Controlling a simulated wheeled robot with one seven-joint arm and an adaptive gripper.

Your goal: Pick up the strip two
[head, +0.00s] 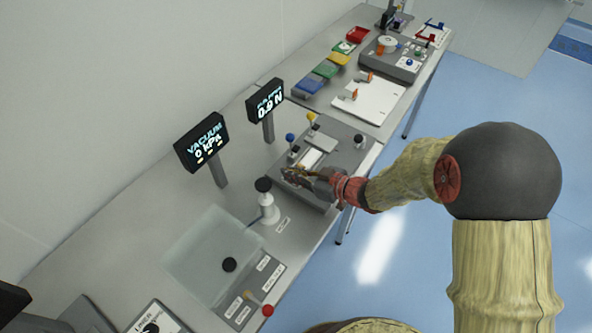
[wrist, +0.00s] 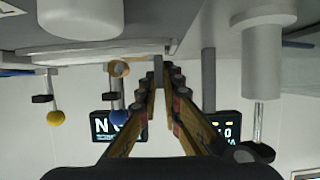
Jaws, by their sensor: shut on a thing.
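My gripper (head: 290,175) is over the grey test device (head: 349,157) on the bench, low and near its left end. In the wrist view my gripper (wrist: 158,82) has its two fingers converging, with the tips together on a small thin grey strip (wrist: 158,65). Most of the strip is hidden by the fingers, and I see no label on it to tell which strip it is. In the head view my fingers cover it. A pale flat piece (head: 312,158) lies on the device just beyond my gripper.
Yellow and blue knobbed levers (head: 311,117) stand close behind my gripper. A black-knobbed white post (head: 268,205) stands to its left. The vacuum display (head: 204,147) and force display (head: 266,101) rise behind. Coloured trays (head: 325,69) and a white board (head: 367,101) lie farther along.

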